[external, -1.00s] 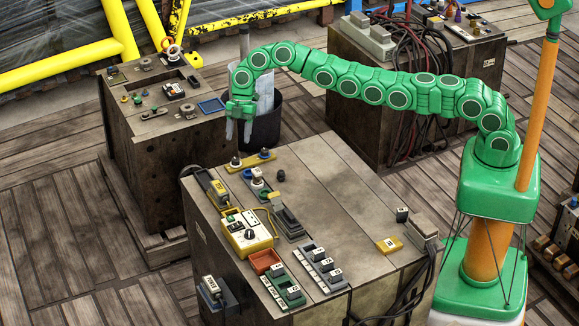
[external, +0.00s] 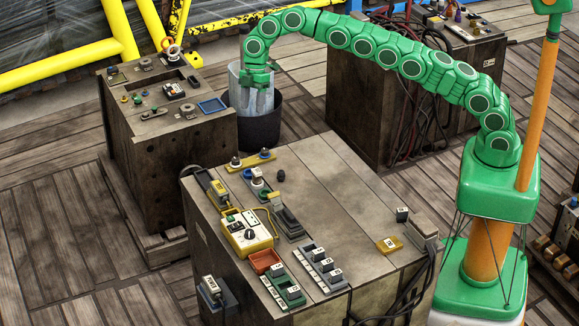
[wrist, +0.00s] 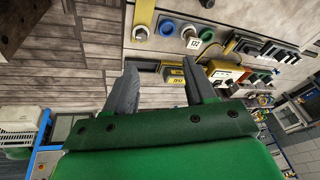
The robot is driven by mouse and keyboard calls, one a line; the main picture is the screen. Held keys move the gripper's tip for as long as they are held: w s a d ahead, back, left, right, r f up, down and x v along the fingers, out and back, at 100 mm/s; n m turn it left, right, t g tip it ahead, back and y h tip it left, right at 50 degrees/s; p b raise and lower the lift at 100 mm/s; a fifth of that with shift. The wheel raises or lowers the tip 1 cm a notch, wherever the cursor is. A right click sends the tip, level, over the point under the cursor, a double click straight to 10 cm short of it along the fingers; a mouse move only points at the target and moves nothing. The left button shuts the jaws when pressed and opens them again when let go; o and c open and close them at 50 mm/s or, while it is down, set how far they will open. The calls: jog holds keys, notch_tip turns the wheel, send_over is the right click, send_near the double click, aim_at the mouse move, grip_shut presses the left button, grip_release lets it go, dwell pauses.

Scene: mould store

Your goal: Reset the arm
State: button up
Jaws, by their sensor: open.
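My green arm arches from its base at the right across the far side of the front cabinet in the external view. My gripper (external: 257,98) points down in front of the dark round bin, past the far left corner of that cabinet. In the wrist view my gripper (wrist: 157,80) shows two grey fingers spread apart, with nothing between them. The fingers touch nothing that I can see.
The front cabinet (external: 335,205) carries a yellow control box (external: 247,235), several switches and small blocks. A second cabinet (external: 170,160) stands at left, a cable-draped one (external: 365,110) behind. The dark bin (external: 262,128) stands between them. Plank floor is open at the left.

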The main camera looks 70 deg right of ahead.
jog(key=s+d+r+m+h, duration=0.1)
jog(key=s+d+r+m, duration=0.15)
jog(key=s+r, duration=0.55)
jog(key=s+d+r+m, duration=0.2)
jog(key=s+r+m, duration=0.1)
jog(key=s, duration=0.9)
jog(key=s+d+r+m+h, duration=0.1)
jog(key=s+d+r+m, duration=0.15)
jog(key=s+r, duration=0.5)
jog(key=s+d+f+m, duration=0.1)
jog(key=s+f+m, duration=0.1)
jog(key=s, duration=1)
jog(key=s+d+f+m+g+h, duration=0.1)
jog(key=s+f+m, duration=0.1)
jog(key=s, duration=1.1)
jog(key=s+d+f+m, duration=0.2)
jog(key=s, duration=1.1)
jog(key=shift+f+g+h, duration=0.3)
jog(key=shift+f, duration=0.1)
